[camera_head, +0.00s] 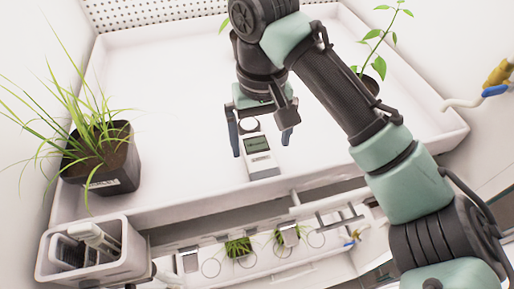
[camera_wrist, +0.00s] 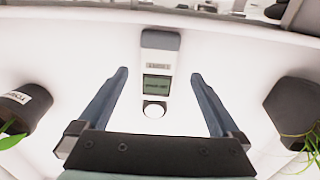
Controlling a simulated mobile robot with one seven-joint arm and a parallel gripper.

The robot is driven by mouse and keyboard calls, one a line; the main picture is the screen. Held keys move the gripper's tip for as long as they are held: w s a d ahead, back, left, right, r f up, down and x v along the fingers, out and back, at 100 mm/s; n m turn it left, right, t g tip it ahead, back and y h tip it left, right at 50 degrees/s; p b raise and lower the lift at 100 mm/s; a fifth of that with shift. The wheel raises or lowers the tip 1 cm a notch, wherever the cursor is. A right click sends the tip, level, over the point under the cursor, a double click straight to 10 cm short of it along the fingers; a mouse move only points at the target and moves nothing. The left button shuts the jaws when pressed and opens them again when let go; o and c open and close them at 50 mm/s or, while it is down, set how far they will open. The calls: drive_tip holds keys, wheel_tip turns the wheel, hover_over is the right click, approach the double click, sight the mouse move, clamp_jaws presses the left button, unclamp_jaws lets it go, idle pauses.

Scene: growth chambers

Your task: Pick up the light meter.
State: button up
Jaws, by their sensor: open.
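The light meter (camera_head: 260,156) lies on the white tray near its front edge, a pale handheld body with a dark green screen and a round white sensor at the end toward the back. My gripper (camera_head: 262,146) is above it, open, with one blue-grey finger on each side of the meter. In the wrist view the meter (camera_wrist: 157,84) lies between and beyond the fingertips of my gripper (camera_wrist: 159,73), with a visible gap on both sides. The fingers do not appear to touch it.
The white tray (camera_head: 185,65) has a raised rim along its front. A black pot (camera_head: 120,160) with grassy leaves stands at the left, and another potted plant (camera_head: 370,84) at the right back. A grey-white caddy (camera_head: 118,262) is at the lower left. Tray surface around the meter is clear.

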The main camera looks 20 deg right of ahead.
sight(261, 158)
drive_tip(key=shift+w+d+f+p, duration=0.15)
drive_tip(key=shift+f+p, duration=0.2)
drive_tip(key=shift+f, duration=0.95)
drive_tip(key=shift+w+f+p, duration=0.1)
drive_tip(key=shift+f+p, duration=0.2)
drive_tip(key=shift+f, duration=1)
clamp_jaws()
